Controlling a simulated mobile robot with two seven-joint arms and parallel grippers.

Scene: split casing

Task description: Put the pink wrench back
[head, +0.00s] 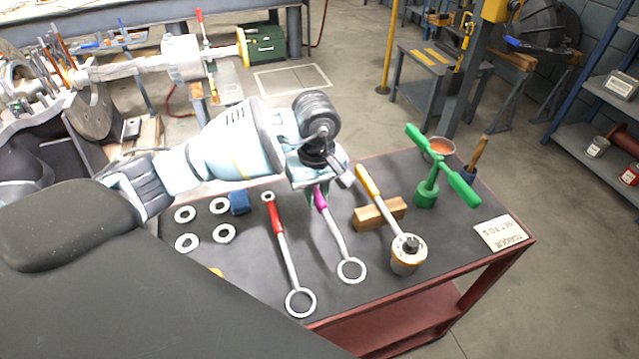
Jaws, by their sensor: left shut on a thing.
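The pink wrench (335,235) has a magenta handle, a grey shaft and a ring at its near end. My left gripper (322,183) comes in from the left and is shut on the far end of the magenta handle. The gripper hides that end of the wrench. The ring end points toward the front edge of the dark cart top (255,255). I cannot tell whether the wrench touches the top or hangs just above it. My right gripper is not in view.
A red-handled wrench (287,253) lies left of the pink one. A yellow-handled tool (383,205) rests on a wooden block (372,216) to the right. A green T-shaped tool (436,174), a sign card (500,233) and several metal rings (224,233) are also on the cart.

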